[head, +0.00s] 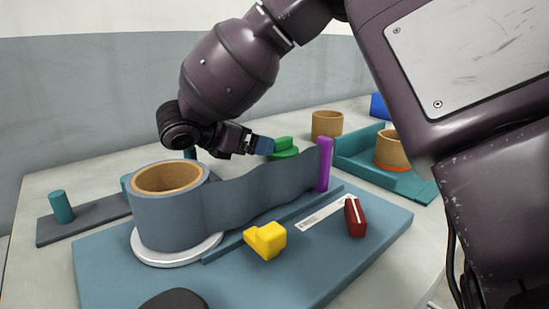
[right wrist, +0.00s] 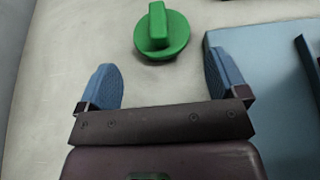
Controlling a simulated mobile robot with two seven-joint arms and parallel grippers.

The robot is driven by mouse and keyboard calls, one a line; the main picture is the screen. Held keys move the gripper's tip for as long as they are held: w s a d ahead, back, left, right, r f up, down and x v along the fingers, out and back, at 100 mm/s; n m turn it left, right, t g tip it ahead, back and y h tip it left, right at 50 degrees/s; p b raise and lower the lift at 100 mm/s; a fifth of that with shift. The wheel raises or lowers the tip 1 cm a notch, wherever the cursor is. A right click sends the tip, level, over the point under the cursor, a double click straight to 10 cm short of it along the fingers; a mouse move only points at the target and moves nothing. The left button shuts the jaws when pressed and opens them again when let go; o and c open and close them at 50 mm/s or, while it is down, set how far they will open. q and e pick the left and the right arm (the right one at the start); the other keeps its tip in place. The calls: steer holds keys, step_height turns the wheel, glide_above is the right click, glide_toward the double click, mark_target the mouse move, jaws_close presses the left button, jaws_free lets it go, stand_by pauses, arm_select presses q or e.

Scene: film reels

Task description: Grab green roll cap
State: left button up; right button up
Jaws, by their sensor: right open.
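The green roll cap (head: 284,148) lies on the table behind the film strip, a round disc with a raised grip bar. In the right wrist view the green roll cap (right wrist: 161,32) lies flat, ahead of my fingertips and roughly centred between them. My right gripper (right wrist: 165,80) is open with blue finger pads and nothing between them. In the head view my right gripper (head: 262,146) is just left of the cap, with a small gap in the picture. My left gripper is out of view.
A large grey film roll (head: 172,215) stands on a blue board (head: 330,277), its strip running to a purple post (head: 324,165). A yellow piece (head: 266,240) and a dark red piece (head: 355,217) lie in front. A cardboard ring (head: 327,124) and teal tray (head: 361,146) are behind right.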

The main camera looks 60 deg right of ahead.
mark_target(274, 152)
steer(key=shift+x, duration=0.75)
steer(key=x, duration=0.2)
steer(key=b+x, duration=0.1)
steer(key=x, duration=0.1)
steer(key=shift+d+f, duration=0.25)
steer(key=shift+f, duration=0.2)
steer(key=shift+s+d+f, duration=0.1)
steer(key=shift+s+d, duration=0.05)
steer(key=shift+d, duration=0.3)
steer(key=c, duration=0.6)
